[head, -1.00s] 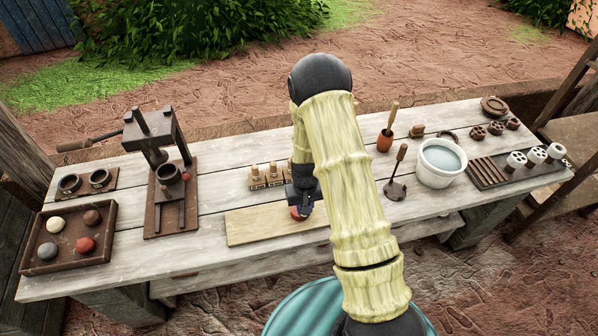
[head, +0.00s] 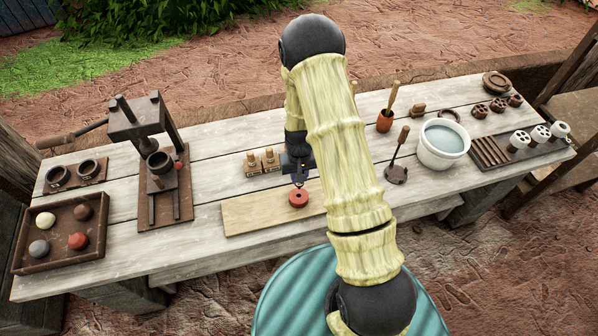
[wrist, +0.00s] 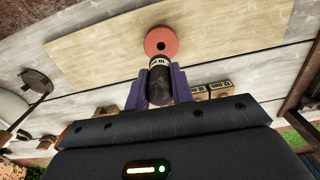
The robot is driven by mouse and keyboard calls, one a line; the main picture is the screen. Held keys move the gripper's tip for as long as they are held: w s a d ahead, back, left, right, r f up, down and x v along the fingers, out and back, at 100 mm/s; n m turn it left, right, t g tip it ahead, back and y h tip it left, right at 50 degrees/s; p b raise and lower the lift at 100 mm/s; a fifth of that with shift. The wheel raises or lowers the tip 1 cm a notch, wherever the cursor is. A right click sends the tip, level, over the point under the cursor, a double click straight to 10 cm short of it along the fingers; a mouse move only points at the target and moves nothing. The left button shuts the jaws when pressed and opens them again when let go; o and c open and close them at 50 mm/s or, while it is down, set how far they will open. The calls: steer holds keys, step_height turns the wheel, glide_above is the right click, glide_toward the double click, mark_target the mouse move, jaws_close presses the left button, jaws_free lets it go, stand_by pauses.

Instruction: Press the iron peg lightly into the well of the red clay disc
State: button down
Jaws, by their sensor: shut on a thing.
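The red clay disc (head: 298,198) lies flat on a pale wooden board (head: 250,212), its small dark well facing up. It also shows in the wrist view (wrist: 161,43). My gripper (head: 297,168) is just behind and above the disc in the head view. In the wrist view my gripper (wrist: 159,88) has its purple fingers shut on a dark cylinder, the iron peg (wrist: 160,80), with a pale marked band near its end. The peg's end overlaps the disc's near rim in that view, short of the well. I cannot tell the gap between them.
A press (head: 155,150) and a tray of balls (head: 62,235) are at left. A white bucket (head: 443,145) and an upright tool (head: 398,160) are at right. The board's left part is bare.

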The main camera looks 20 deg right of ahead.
steer(key=shift+w+f+b, duration=0.1)
steer(key=shift+w+b, duration=0.05)
steer(key=shift+b, duration=0.5)
steer(key=r+m+b, duration=0.1)
steer(key=b, duration=0.2)
steer(key=shift+a+m, duration=0.15)
steer(key=shift+m, duration=0.15)
steer(key=shift+s+r+m+b, duration=0.2)
steer(key=shift+r+m+b, duration=0.3)
steer(key=shift+r, duration=0.25)
steer(key=shift+f+b, duration=2.05)
steer(key=shift+f, duration=0.75)
steer(key=shift+f+b, duration=0.35)
steer(key=shift+f, duration=0.15)
steer(key=shift+w, duration=0.15)
